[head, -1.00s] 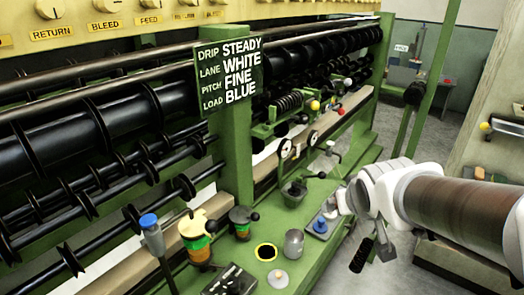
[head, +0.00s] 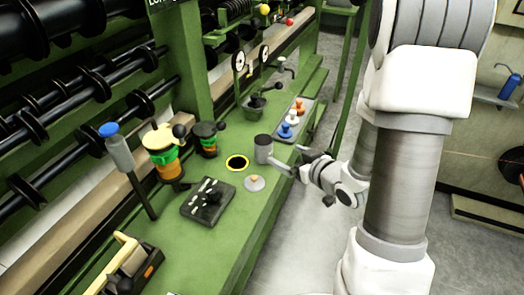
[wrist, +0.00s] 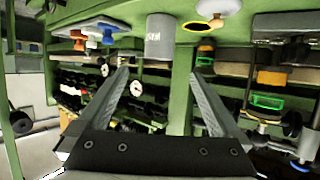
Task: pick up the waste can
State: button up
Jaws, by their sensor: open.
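The waste can is a small grey cylinder (head: 263,149) standing upright on the green bench ledge. In the wrist view, which is upside down, the can (wrist: 160,37) shows a faint label too small to read surely. My gripper (head: 288,160) is to the right of the can, with its fingers pointing toward it. In the wrist view my gripper (wrist: 158,76) is open and empty, and the can appears centred just beyond the fingertips. I cannot tell whether a fingertip touches it.
A yellow-rimmed hole (head: 237,163) and a grey lid with an orange knob (head: 254,183) are close beside the can. A tray of coloured pegs (head: 293,120) stands behind it. A black control box (head: 208,201) sits nearer. Open floor (head: 290,235) lies to the right.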

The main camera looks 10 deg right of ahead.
aim_at(259, 140)
jog(key=b+x, duration=0.2)
jog(key=x, duration=1.4)
jog(key=shift+w+a+b, duration=0.15)
jog(key=shift+w+b, duration=0.2)
jog(key=shift+w, duration=0.05)
jog(key=c, duration=1.6)
